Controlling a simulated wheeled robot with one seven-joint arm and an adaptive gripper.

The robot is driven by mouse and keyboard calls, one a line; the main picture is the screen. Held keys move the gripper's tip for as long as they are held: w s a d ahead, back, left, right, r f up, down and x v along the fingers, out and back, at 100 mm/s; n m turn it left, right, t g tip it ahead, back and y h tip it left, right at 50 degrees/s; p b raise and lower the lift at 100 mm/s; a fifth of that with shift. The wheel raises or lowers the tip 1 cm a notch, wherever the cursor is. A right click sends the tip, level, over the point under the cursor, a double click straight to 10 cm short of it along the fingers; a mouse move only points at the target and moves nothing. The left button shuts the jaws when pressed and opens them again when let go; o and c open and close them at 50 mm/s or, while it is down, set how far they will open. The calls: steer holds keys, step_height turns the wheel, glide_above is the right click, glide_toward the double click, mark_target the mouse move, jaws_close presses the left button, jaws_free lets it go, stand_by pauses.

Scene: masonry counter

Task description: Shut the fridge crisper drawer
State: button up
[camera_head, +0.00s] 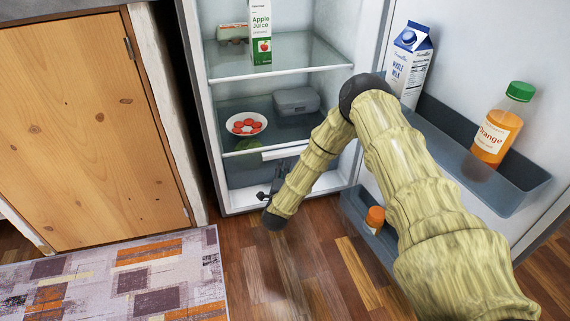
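The fridge stands open, and its crisper drawer (240,174) appears as a clear bin low in the cabinet, under the lower glass shelf. A green item (249,146) shows dimly through the glass there. How far the drawer sticks out is hard to tell, since my arm covers its right part. My arm reaches in from the lower right and bends down to the fridge's bottom opening. My gripper (265,195) is a small dark shape at the front of the drawer area. Its fingers are too small to tell whether they are open or touch the drawer.
The fridge door stands open at right, with a milk carton (410,62), an orange juice bottle (498,128) and a small orange bottle (375,217) in its bins. A bowl (246,124) and a juice carton (260,32) stand on shelves. A wooden cabinet (90,130) and rug (120,280) lie left.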

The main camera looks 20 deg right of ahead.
steer(key=shift+v, duration=2.1)
steer(key=s+a+f+n+g+y+p, duration=0.1)
steer(key=s+a+f+n+g+y, duration=0.15)
steer(key=s+a+n, duration=0.35)
steer(key=s+a+f+n+g+y+p, duration=0.1)
steer(key=s+f+n+g+y+p, duration=0.2)
steer(key=s, duration=0.5)
steer(key=s+a+f+n+g+y, duration=0.1)
steer(key=s+a+f+n+y, duration=0.3)
steer(key=s, duration=0.4)
steer(key=s+d+r+n+g+p, duration=0.15)
steer(key=s+n+g, duration=0.3)
steer(key=s, duration=0.95)
steer(key=s+d+r+n+g+p, duration=0.15)
steer(key=s+n+g, duration=0.35)
steer(key=s, duration=0.8)
step_height(320, 180, up, 39)
steer(key=s+n+p, duration=0.1)
steer(key=p, duration=3.7)
steer(key=shift+s+f+h, duration=0.15)
steer(key=shift+f+h, duration=0.05)
steer(key=shift+h, duration=0.05)
